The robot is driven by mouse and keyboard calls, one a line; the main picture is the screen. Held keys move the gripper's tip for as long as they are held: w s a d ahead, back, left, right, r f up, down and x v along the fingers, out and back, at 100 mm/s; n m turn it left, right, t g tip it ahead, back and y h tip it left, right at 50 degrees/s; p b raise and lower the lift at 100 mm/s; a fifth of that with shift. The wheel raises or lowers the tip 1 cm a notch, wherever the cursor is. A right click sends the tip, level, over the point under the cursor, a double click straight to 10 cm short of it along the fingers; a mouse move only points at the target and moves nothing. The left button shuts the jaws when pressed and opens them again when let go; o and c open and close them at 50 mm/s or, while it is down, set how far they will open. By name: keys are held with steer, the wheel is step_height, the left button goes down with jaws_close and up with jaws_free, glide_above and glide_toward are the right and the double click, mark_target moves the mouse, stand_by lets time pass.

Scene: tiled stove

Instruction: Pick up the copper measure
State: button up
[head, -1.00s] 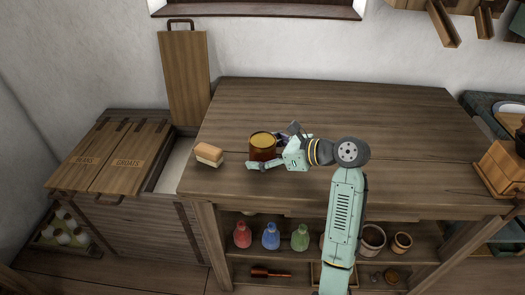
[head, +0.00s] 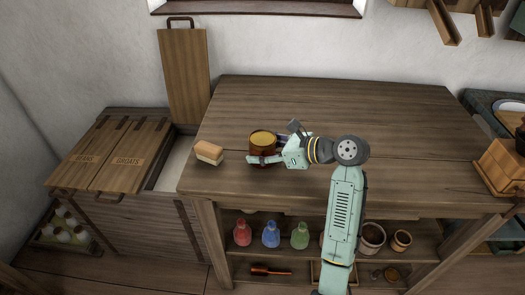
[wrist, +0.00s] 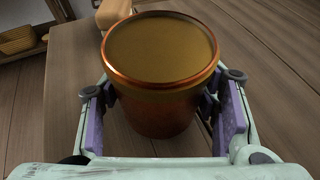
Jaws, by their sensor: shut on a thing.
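The copper measure (head: 262,138), a round copper cup with a dull golden top face, is at the left part of the wooden worktop. In the wrist view the measure (wrist: 161,75) stands upright between the purple-padded fingers. My gripper (head: 266,157) reaches it from the right and is shut on its sides; the gripper also shows in the wrist view (wrist: 160,112). The measure's lower part is partly hidden by a finger, and I cannot tell clearly how far its base is off the worktop.
A tan and brown block-shaped brush (head: 208,153) lies just left of the measure. A wooden board (head: 185,80) leans on the wall at the back left. A wooden box (head: 500,165) stands at the far right. The worktop's back and right (head: 400,120) are clear.

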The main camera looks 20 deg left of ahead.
steer(key=shift+c, duration=1.1)
steer(key=shift+r, duration=0.1)
